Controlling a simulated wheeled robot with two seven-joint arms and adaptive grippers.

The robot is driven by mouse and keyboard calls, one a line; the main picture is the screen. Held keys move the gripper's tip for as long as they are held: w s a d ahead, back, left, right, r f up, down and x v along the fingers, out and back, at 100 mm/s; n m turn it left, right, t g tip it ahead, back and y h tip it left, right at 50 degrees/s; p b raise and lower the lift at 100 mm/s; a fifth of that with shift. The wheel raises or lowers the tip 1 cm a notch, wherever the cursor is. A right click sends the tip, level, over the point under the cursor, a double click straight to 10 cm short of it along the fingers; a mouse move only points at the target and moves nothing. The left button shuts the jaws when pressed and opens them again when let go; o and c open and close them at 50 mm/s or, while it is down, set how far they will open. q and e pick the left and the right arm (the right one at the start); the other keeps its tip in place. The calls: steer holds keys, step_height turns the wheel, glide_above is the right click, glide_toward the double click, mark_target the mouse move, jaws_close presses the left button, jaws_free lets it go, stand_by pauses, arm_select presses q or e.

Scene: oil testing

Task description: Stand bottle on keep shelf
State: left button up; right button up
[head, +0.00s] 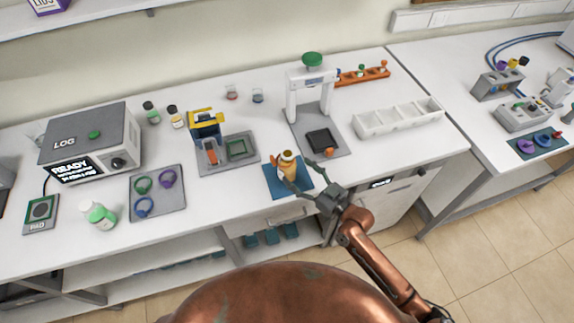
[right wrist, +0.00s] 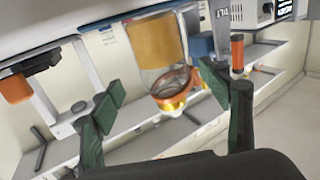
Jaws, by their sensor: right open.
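In the right wrist view the bottle (right wrist: 158,45) lies between the open green-padded fingers (right wrist: 165,90), with gaps visible on both sides. A shelf (head: 292,250) under the bench top holds several blue blocks or pads; I cannot tell if it is the keep shelf. My left gripper is not in view.
A white gantry device (head: 293,100) stands behind the bottle, and a white divided tray (head: 398,118) lies to its right. A yellow-topped device (head: 206,124) and a grey ring tray (head: 158,192) are left.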

mark_target(288, 164)
steer(key=x, duration=0.2)
steer(key=shift+w+a+r, duration=0.1)
steer(key=shift+a, duration=0.2)
steer(key=shift+p+x, duration=0.35)
steer(key=shift+x, duration=0.9)
steer(key=c, duration=1.6)
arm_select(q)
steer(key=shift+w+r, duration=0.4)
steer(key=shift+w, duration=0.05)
arm_select(e)
steer(key=shift+c, duration=1.1)
